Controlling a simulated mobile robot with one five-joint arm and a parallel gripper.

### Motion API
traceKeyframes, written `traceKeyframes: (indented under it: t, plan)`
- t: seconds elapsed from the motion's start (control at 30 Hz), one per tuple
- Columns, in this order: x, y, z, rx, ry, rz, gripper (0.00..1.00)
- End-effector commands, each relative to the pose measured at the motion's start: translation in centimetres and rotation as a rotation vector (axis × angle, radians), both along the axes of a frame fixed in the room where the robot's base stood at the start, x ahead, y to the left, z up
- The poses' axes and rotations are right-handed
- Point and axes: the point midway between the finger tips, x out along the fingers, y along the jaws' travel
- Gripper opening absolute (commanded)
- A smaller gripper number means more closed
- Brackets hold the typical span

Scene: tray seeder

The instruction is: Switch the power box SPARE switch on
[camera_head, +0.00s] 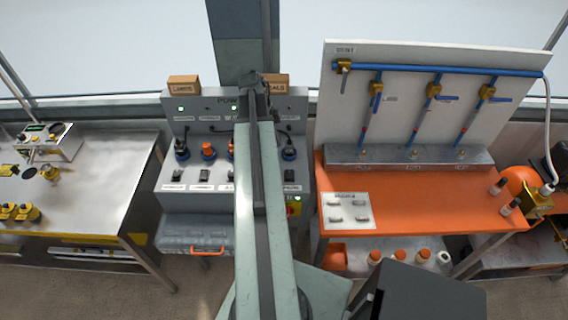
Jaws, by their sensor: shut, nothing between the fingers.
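My arm crosses the front of the box and hides the middle of the row. My gripper is not visible; the arm's far end shows only a dark joint over the box's top.
Blue and orange round fittings (208,150) sit above the switches. A cardboard box (184,85) marked "LAMPS" stands on top. A metal table (80,205) is at left. An orange bench (420,205) with a blue-piped white board (400,75) is at right. A grey drawer (185,233) is below.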

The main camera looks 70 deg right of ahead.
Motion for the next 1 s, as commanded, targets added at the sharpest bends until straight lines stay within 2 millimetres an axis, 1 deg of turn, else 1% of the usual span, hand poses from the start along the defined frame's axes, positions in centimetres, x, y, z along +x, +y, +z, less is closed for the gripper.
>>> traceKeyframes:
  t: [0.03, 0.1, 0.33, 0.47, 0.57, 0.67, 1.0]
  plan:
    - [-0.5, -0.2, 0.1, 0.000, 0.000, -0.008, 0.00]
    - [-0.7, -0.3, 0.0, 0.000, 0.000, -0.013, 0.00]
    - [-0.8, -0.4, 0.0, 0.000, 0.000, -0.014, 0.00]
    - [-1.0, -0.5, -0.7, 0.000, 0.000, -0.015, 0.00]
    - [-1.2, -0.5, -1.8, 0.000, 0.000, -0.015, 0.00]
    - [-1.6, -0.7, -3.5, 0.000, 0.000, -0.015, 0.00]
    - [-3.5, -1.4, -10.6, 0.000, 0.000, -0.016, 0.00]
